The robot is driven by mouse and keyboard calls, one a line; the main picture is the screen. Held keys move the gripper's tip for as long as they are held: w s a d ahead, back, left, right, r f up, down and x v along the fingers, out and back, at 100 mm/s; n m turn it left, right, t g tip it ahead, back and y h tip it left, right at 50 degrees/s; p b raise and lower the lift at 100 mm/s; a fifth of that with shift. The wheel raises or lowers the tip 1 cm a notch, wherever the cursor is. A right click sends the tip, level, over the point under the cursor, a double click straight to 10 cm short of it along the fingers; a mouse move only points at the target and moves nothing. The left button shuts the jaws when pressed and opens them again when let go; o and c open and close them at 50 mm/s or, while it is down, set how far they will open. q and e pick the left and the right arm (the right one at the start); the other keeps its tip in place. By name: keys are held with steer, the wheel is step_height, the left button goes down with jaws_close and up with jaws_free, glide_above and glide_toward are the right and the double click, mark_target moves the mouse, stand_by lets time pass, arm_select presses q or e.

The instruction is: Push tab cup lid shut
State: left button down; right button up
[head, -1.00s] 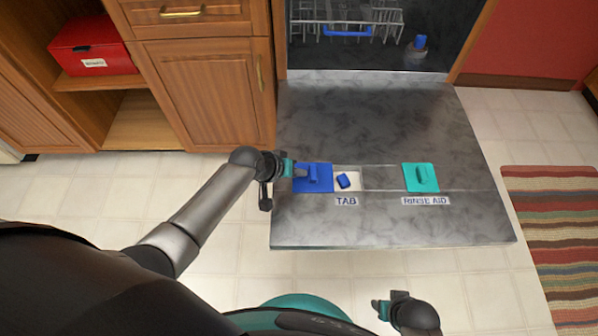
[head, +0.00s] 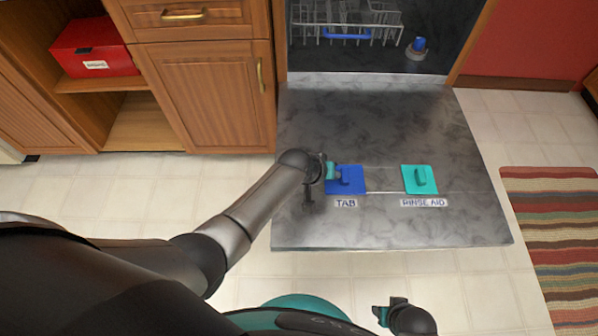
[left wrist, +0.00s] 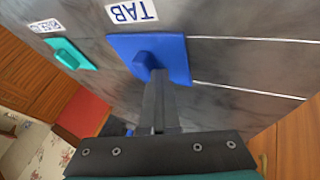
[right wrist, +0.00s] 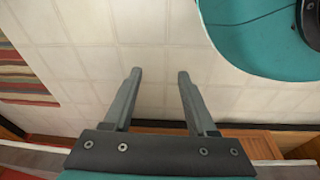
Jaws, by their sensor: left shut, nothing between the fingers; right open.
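The blue tab cup lid (head: 353,180) lies flat over the tab cup on the open dishwasher door, above the TAB label (head: 346,203). The blue tab is hidden. My left gripper (head: 334,172) is shut and empty at the left side of the lid's raised handle. In the left wrist view the closed fingers (left wrist: 159,80) reach to the blue lid (left wrist: 172,60) beside its handle; whether they touch it I cannot tell. My right gripper (head: 385,313) is open and empty over the floor, away from the door; its spread fingers also show in the right wrist view (right wrist: 158,80).
A teal rinse aid lid (head: 420,180) sits to the right on the dishwasher door (head: 400,120). The dish rack (head: 347,33) is behind. Wooden cabinets (head: 200,95) stand at left, with a red box (head: 92,47). A striped rug (head: 548,230) lies at right.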

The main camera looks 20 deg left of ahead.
arm_select(q)
steer(key=shift+w+d+r, duration=0.1)
steer(key=shift+d+r, duration=0.25)
steer(key=shift+d, duration=0.1)
steer(key=shift+s+a+r+p, duration=0.15)
steer(key=shift+s+r+p, duration=0.15)
steer(key=shift+r+p, duration=0.25)
steer(key=p+v, duration=0.1)
steer(key=v, duration=0.1)
steer(key=a+p+v, duration=0.1)
steer(key=p+v, duration=0.1)
steer(key=shift+s, duration=0.2)
steer(key=shift+s+a+r+p, duration=0.4)
steer(key=shift+s+r+p, duration=0.05)
steer(key=shift+r+p, duration=0.1)
arm_select(e)
steer(key=s+d+f, duration=0.4)
steer(key=s+d, duration=0.2)
steer(key=s, duration=0.2)
steer(key=shift+h, duration=0.3)
steer(key=shift+s, duration=0.1)
